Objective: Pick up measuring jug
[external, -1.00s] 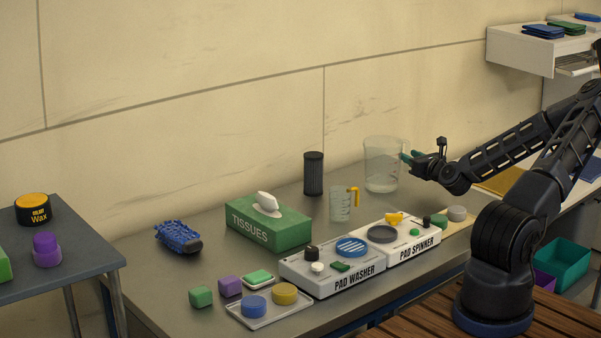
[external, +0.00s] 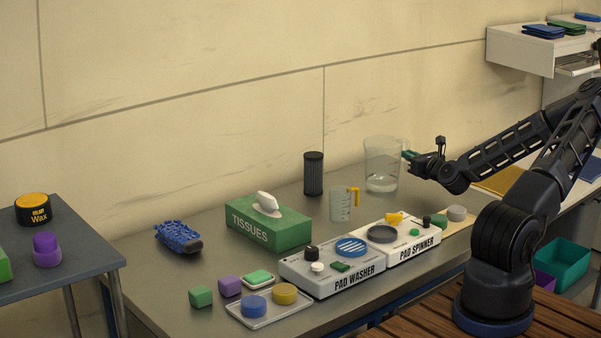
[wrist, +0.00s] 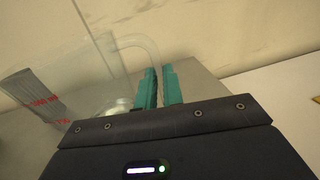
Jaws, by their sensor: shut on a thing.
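The measuring jug is the large clear jug (external: 383,168) at the back of the steel bench, near the wall, upright in the external view. It holds a little clear liquid. In the wrist view its clear side (wrist: 85,75) fills the left, with red markings below. My gripper (external: 408,155) is at the jug's right side, at its handle. In the wrist view the teal fingers (wrist: 160,88) are close together on the handle. The lower handle is hidden by the fingers. I cannot tell whether the jug's base touches the bench.
A smaller clear jug with a yellow handle (external: 341,205) stands front left of it. A dark cylinder (external: 313,174), a green tissue box (external: 268,229), the pad washer (external: 333,272) and the pad spinner (external: 405,241) are nearby. The wall is close behind.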

